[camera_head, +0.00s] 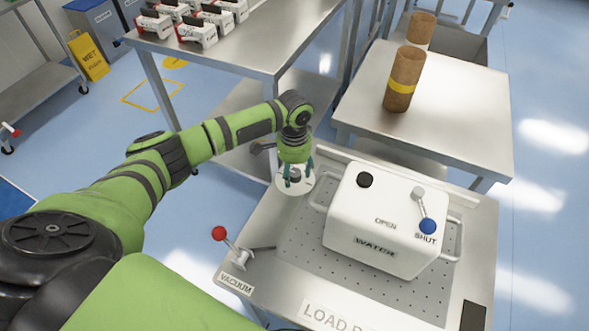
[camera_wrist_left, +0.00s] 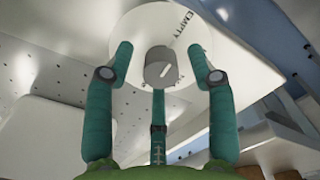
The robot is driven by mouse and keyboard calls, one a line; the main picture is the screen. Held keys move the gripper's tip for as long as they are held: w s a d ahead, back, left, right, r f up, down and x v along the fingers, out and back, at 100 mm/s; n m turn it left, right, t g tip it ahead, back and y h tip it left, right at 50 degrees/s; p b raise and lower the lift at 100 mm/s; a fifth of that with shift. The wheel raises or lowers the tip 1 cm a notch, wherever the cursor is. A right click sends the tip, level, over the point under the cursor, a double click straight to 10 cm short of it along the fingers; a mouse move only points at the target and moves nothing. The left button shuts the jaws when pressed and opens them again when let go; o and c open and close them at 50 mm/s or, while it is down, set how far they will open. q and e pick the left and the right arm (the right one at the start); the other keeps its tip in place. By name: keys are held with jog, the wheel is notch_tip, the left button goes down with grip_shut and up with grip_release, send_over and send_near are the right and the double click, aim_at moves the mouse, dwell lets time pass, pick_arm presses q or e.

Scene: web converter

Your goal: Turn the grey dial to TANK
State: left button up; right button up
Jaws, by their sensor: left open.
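The grey dial (camera_wrist_left: 160,66) is a short round knob with a light mark on its face, in the wrist view. It sits on a white round plate (camera_wrist_left: 219,48) that carries the word EMPTY. My left gripper (camera_wrist_left: 160,58) is open, with its green fingers spread around the dial and a gap on either side. I cannot see a TANK label. In the head view my left gripper (camera_head: 296,176) points down over the white plate (camera_head: 283,188) at the bench's back left corner and mostly hides the dial. My right gripper is not in view.
A white WATER box (camera_head: 350,215) with a blue-knobbed lever (camera_head: 427,226) stands on the perforated steel bench (camera_head: 300,262), right of the gripper. A red-knobbed VACUUM lever (camera_head: 219,233) stands at the front left. Brown rolls (camera_head: 404,78) stand on a table behind.

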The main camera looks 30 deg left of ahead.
pick_arm(q)
jog(key=c, duration=1.1)
grip_shut()
